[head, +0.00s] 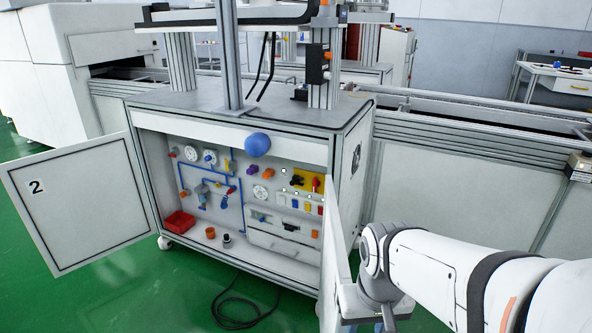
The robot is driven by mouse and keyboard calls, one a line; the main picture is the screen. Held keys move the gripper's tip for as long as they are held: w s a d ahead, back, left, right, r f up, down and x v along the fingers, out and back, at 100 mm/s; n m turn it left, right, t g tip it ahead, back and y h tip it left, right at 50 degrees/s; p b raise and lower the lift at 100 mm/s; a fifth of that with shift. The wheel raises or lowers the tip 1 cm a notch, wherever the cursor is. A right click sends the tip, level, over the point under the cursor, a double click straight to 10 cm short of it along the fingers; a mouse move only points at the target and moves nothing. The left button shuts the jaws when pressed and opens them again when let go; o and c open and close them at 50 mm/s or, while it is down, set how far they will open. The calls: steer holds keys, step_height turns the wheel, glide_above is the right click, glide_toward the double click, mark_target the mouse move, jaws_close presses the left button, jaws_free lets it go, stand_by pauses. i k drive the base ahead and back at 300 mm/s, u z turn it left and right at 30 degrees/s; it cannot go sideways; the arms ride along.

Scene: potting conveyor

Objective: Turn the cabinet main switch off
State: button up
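The open cabinet (255,122) stands at the centre, with several small fittings on its inner back wall. A yellow plate (299,187) at its upper right carries black parts and a red handle (316,184). This looks like the main switch, but it is too small to read its position. My arm reaches in from the right. My gripper (388,318) is low at the bottom edge, beside the right cabinet door and outside the cabinet, apart from the switch. Its fingertips are cut off or too unclear to show their opening.
The left door (80,203), marked 2, stands wide open. The right door (335,245) is open nearly edge-on, between my arm and the cabinet interior. A black cable (235,310) lies on the green floor.

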mark_target(316, 183)
steer(key=z, duration=1.65)
steer(key=k, duration=1.5)
steer(key=u, duration=0.6)
steer(key=i, duration=1.5)
steer(key=z, duration=0.05)
